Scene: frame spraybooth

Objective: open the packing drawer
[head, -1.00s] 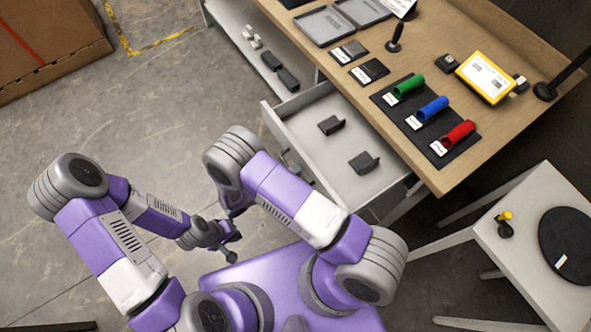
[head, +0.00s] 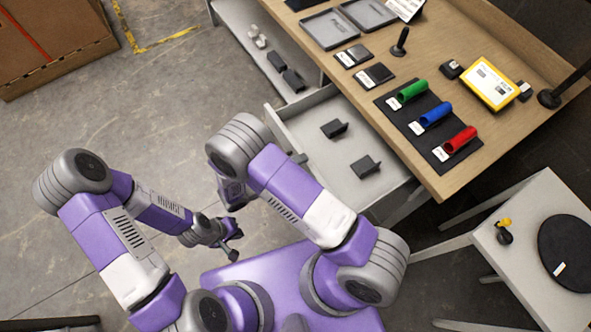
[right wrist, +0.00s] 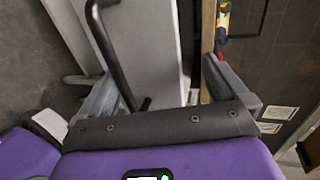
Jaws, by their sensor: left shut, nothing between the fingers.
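The packing drawer (head: 350,190) is a light grey tray under the wooden bench top, standing well out from the bench, with two dark grey brackets inside. Part of its front is hidden behind my right arm. In the right wrist view a black bar handle (right wrist: 112,55) runs along a light grey panel. My right gripper (right wrist: 165,90) has its fingers wide apart, with the lower end of the handle between them and no visible grip; contact cannot be told. In the head view the right gripper is mostly hidden by my arm. My left gripper (head: 234,247) is shut and empty above the floor.
The bench (head: 465,165) carries green, blue and red tubes on a dark mat, grey trays and a yellow-framed device (head: 489,83). A white side table (head: 515,265) stands at the right. A cardboard box (head: 50,45) is at upper left.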

